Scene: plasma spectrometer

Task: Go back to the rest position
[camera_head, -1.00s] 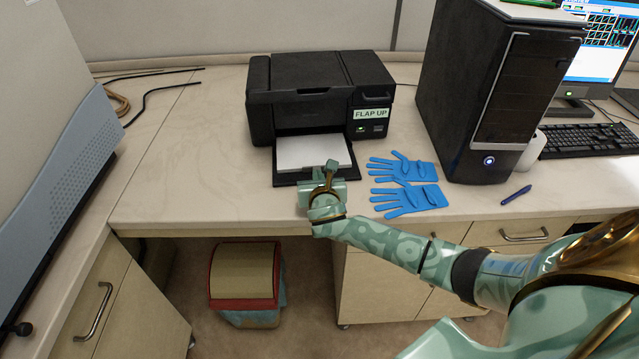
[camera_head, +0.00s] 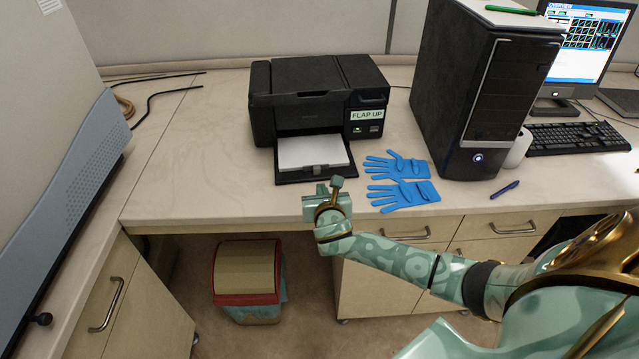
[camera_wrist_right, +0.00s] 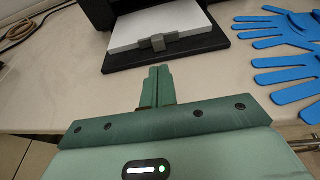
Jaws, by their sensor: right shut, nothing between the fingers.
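My right gripper (camera_head: 337,182) is at the front edge of the bench, just in front of the printer's paper tray, with its arm coming in from the lower right. In the right wrist view its fingers (camera_wrist_right: 158,88) are pressed together with nothing between them, and they point toward the tray. They are apart from the tray and its paper. My left gripper is not in view.
The black printer (camera_head: 318,95) holds white paper (camera_head: 312,152) in its tray (camera_head: 290,177). Blue gloves (camera_head: 404,194), a pen (camera_head: 505,189) and a black computer tower (camera_head: 487,90) lie to the right. A bin (camera_head: 248,272) stands below.

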